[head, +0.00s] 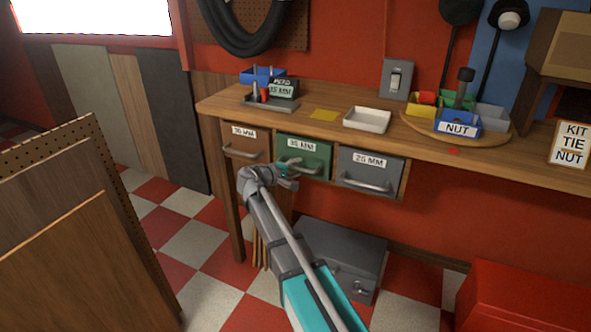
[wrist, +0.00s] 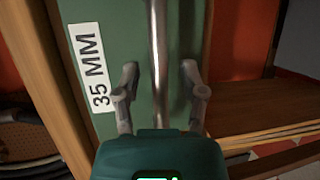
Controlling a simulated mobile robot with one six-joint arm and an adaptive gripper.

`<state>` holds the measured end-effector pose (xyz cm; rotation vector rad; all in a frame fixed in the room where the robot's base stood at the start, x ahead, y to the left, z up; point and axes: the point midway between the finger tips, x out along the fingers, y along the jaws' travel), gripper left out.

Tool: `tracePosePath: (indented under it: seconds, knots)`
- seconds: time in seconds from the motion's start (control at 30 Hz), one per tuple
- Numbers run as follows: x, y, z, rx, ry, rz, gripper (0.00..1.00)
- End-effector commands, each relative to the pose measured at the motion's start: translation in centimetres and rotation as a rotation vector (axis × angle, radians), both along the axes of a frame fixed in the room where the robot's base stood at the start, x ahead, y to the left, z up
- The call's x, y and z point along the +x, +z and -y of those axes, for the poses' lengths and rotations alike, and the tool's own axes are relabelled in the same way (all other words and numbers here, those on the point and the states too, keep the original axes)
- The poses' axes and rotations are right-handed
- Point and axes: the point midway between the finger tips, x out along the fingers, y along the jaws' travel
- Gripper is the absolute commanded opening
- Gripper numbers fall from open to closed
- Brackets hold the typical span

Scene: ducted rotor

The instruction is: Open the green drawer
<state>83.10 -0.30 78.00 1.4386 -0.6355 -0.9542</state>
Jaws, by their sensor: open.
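The green drawer (head: 317,151), labelled 35 MM, is the middle of three drawers under the workbench. It looks shut, its front about level with its neighbours. Its metal bar handle (wrist: 157,50) shows in the wrist view, running up the picture between my fingers. My gripper (head: 288,175) is at the drawer front, by the handle in the head view. In the wrist view my gripper (wrist: 160,85) is open, with one finger on each side of the bar and gaps to both. My arm hides part of the area below the drawer.
A brown drawer (head: 245,148) is to the left and a grey drawer (head: 369,165) to the right. The wooden workbench (head: 220,103) carries a white tray (head: 367,120) and several bins. A grey case (head: 340,250) stands on the floor below. Wooden panels (head: 70,260) stand at the left.

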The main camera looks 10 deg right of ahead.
Motion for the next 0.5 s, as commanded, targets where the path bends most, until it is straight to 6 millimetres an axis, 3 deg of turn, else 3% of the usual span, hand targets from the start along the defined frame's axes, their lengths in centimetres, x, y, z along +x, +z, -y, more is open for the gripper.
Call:
tracePosePath:
  seconds: [0.27, 0.5]
  knots:
    - [0.02, 0.0, -0.01, 0.0, 0.001, 0.0, 0.52]
    - [0.0, 0.0, -0.04, 0.0, 0.001, 0.0, 0.07]
